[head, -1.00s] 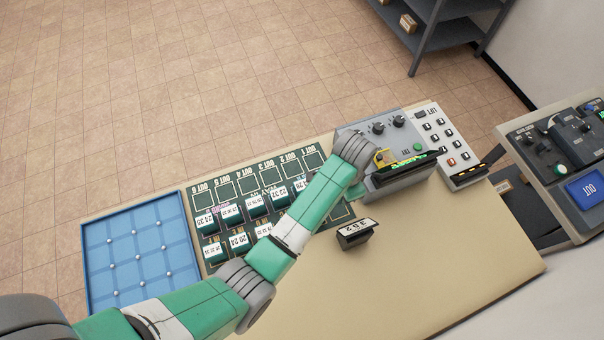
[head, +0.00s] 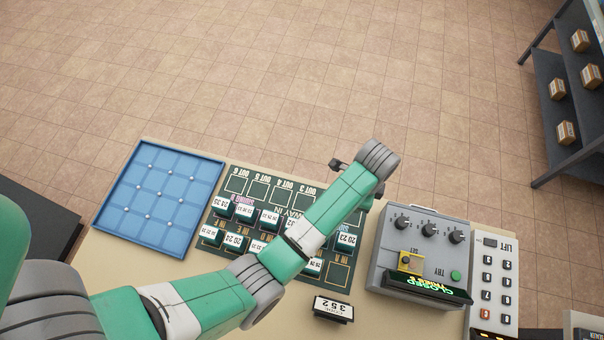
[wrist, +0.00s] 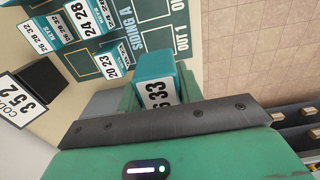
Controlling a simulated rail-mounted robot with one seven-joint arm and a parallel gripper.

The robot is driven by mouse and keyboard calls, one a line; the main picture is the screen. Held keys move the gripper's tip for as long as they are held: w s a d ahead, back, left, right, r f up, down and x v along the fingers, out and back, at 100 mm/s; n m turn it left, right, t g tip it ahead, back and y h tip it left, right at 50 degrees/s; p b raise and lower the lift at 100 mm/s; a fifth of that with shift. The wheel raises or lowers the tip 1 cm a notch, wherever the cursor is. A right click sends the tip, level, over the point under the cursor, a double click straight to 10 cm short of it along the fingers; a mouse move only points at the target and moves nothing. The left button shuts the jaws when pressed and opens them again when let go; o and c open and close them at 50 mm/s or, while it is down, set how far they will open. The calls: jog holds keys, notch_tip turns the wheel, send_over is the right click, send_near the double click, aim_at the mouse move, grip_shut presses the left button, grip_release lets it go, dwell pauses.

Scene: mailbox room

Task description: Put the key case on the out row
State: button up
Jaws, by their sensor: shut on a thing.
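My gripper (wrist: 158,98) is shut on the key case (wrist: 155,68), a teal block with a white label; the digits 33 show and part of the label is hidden. In the head view, my arm reaches across the dark green board (head: 341,277), its wrist past the far edge; the held case is not clear there. The out row (head: 258,189) is a line of outlined squares along the board's far side. OUT 6 to OUT 3 are readable and look empty; the arm covers the rest. In the wrist view, OUT 1 (wrist: 181,40) lies just beyond the case.
Several other teal cases with number labels (head: 268,219) stand on the board's nearer rows. A blue tray (head: 128,180) lies left. A control box with knobs (head: 395,250) and a keypad (head: 480,310) stand right. A small black sign reading 352 (head: 333,309) stands in front.

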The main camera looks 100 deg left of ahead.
notch_tip(320, 180, down, 10)
jog(key=shift+f+b, duration=0.1)
jog(key=shift+b, duration=0.55)
jog(key=o, duration=1)
jog(key=shift+f, duration=0.1)
notch_tip(320, 180, up, 12)
jog(key=shift+r+p, duration=0.2)
jog(key=shift+p, duration=0.65)
